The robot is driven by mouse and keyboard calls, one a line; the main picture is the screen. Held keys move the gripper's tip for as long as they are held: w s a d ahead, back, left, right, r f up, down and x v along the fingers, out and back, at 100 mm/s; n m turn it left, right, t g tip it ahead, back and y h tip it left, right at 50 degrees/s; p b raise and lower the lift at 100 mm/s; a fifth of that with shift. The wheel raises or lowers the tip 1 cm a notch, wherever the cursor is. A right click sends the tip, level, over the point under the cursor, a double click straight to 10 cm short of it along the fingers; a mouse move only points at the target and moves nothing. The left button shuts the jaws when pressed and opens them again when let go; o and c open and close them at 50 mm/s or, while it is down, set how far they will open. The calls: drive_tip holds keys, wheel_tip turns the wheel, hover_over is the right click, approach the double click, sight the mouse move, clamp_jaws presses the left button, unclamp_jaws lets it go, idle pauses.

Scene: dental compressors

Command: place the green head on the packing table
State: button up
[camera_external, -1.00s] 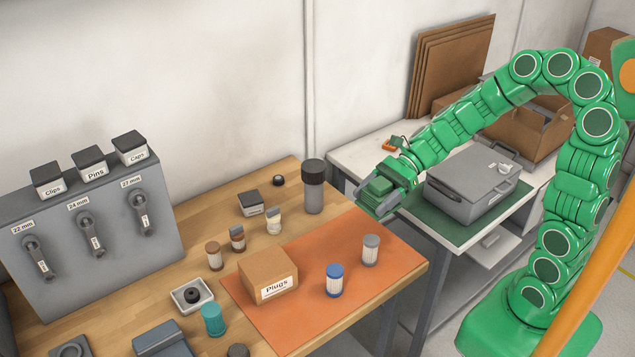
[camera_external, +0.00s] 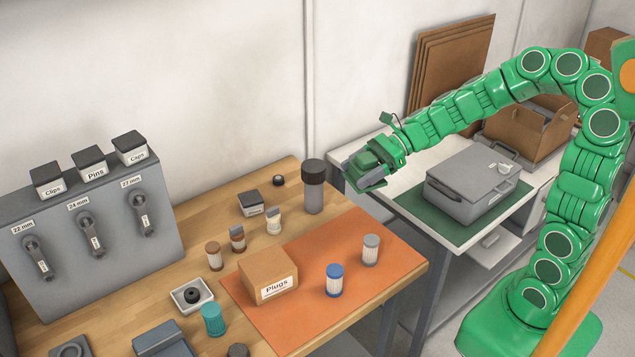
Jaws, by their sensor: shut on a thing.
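My gripper (camera_external: 366,171) is shut on a green block-like piece, the green head (camera_external: 364,166), between its grey jaws. It holds the head in the air by the gap between the wooden bench and the white packing table (camera_external: 362,148), at the packing table's left end. The jaws hide part of the head. The packing table has a green mat (camera_external: 475,232) on its near part.
A grey case (camera_external: 462,190) stands on the mat. An open cardboard box (camera_external: 530,135) and upright cardboard sheets (camera_external: 450,70) are behind it. On the wooden bench (camera_external: 190,235), a dark-capped cylinder (camera_external: 314,188) stands near my gripper.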

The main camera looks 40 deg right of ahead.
drive_tip(key=w+d+r+m+t+h, duration=0.1)
drive_tip(key=w+d+m+t+h, duration=0.2)
drive_tip(key=w, duration=0.5)
drive_tip(key=w+d+r+m+t+h, duration=0.1)
drive_tip(key=w+d+m+t, duration=0.3)
drive_tip(key=w, duration=0.3)
drive_tip(key=w+d+r+m+t+h, duration=0.1)
drive_tip(key=w+d+m+t+h, duration=0.1)
drive_tip(key=w+d+m+h, duration=0.5)
drive_tip(key=w+d+r+m+t+h, duration=0.1)
drive_tip(key=w+d+m+h, duration=0.2)
drive_tip(key=d+h, duration=0.35)
drive_tip(key=s+d+f+m+g+h, duration=0.2)
drive_tip(key=s+d+m+g+h, duration=0.3)
drive_tip(key=d, duration=0.4)
drive_tip(key=s+d+f+m+g+h, duration=0.2)
drive_tip(key=s+d+m+g+h, duration=0.1)
drive_tip(key=d+m, duration=0.5)
wheel_tip(320, 180, down, 16)
drive_tip(key=n, duration=0.1)
drive_tip(key=shift+d+f, duration=0.25)
drive_tip(key=shift+d, duration=0.05)
